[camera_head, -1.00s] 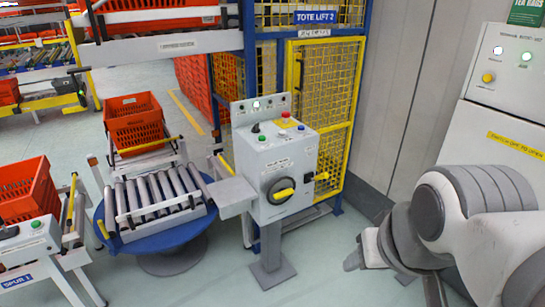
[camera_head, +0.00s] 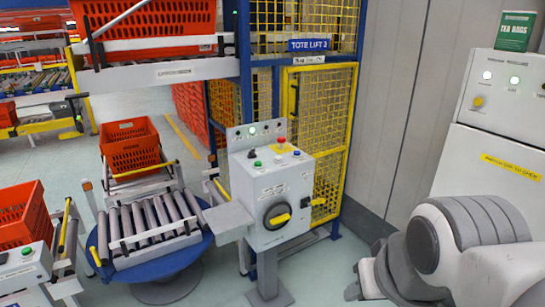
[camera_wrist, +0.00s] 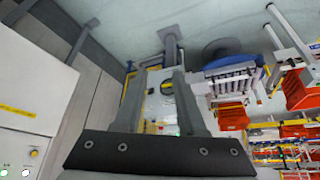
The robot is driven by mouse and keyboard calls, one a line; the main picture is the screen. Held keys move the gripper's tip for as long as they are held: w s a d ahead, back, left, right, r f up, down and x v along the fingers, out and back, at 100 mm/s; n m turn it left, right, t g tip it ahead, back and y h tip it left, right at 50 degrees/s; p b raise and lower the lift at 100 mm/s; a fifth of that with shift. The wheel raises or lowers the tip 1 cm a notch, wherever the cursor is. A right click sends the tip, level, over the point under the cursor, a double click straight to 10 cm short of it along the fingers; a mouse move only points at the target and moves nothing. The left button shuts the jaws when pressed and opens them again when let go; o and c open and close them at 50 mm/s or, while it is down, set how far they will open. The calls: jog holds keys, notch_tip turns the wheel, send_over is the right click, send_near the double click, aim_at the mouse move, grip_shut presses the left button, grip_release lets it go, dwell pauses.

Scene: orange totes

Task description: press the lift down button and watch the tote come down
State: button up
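The grey control box (camera_head: 268,192) stands on a post in front of the caged tote lift (camera_head: 322,120). An orange tote (camera_head: 150,18) sits on the high conveyor beside the lift. In the wrist view my gripper (camera_wrist: 157,82) is open and empty, with the control box seen beyond and between its fingers. It is apart from the buttons.
A blue turntable with rollers (camera_head: 160,256) stands left of the box. Orange totes rest behind it (camera_head: 130,145) and at far left (camera_head: 20,215). A white cabinet (camera_head: 495,150) with a tea bags box (camera_head: 515,30) stands at right. Floor shows around the box's post.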

grip_shut()
dwell(1.4)
